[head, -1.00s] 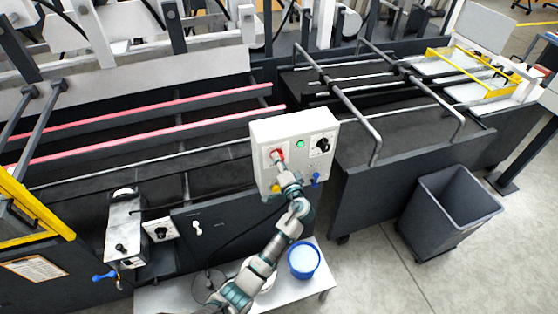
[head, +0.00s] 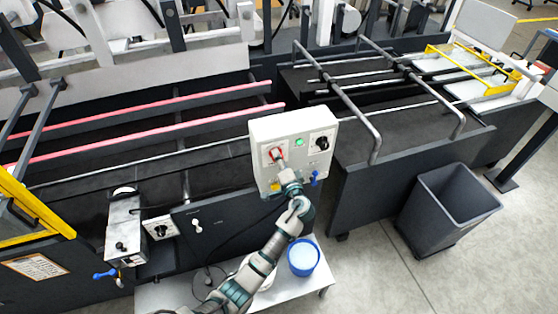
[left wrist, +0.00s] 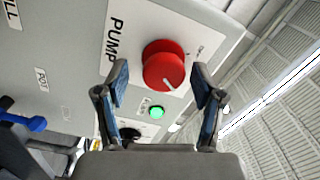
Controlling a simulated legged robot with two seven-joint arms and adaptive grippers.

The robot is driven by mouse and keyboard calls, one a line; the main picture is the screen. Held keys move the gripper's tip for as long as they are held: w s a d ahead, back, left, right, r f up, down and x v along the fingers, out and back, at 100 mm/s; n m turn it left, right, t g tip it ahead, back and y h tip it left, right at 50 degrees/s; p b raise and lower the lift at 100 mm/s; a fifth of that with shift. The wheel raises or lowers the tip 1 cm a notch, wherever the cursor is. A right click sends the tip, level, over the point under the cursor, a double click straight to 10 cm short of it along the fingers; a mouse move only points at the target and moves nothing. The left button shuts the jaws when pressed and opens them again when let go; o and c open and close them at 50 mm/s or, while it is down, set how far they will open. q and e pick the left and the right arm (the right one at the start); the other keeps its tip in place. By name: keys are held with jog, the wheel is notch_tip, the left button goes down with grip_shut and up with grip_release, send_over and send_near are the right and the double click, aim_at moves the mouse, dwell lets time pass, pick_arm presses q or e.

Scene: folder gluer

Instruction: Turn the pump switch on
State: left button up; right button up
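The pump switch is a round red knob (left wrist: 163,65) on a white panel lettered PUMP, with a white pointer line towards its lower right edge in the left wrist view. In the head view the red knob (head: 275,153) sits on the left of the pale control box (head: 293,130), partly hidden by my gripper. My left gripper (head: 281,164) is in front of the knob. In the left wrist view its two fingers (left wrist: 162,88) are spread apart with nothing between them, and the knob lies ahead, between and above the tips. Contact cannot be told. My right gripper is not in view.
A lit green lamp (head: 299,142) and a black knob (head: 322,143) are on the same box. A blue valve handle (head: 315,179) is below. A blue-rimmed bucket (head: 303,257) stands on a low bench. A grey bin (head: 446,215) stands on the floor at right.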

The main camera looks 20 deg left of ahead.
pick_arm(q)
jog(key=v, duration=1.2)
jog(key=shift+d, duration=0.15)
jog(key=shift+w+f, duration=0.1)
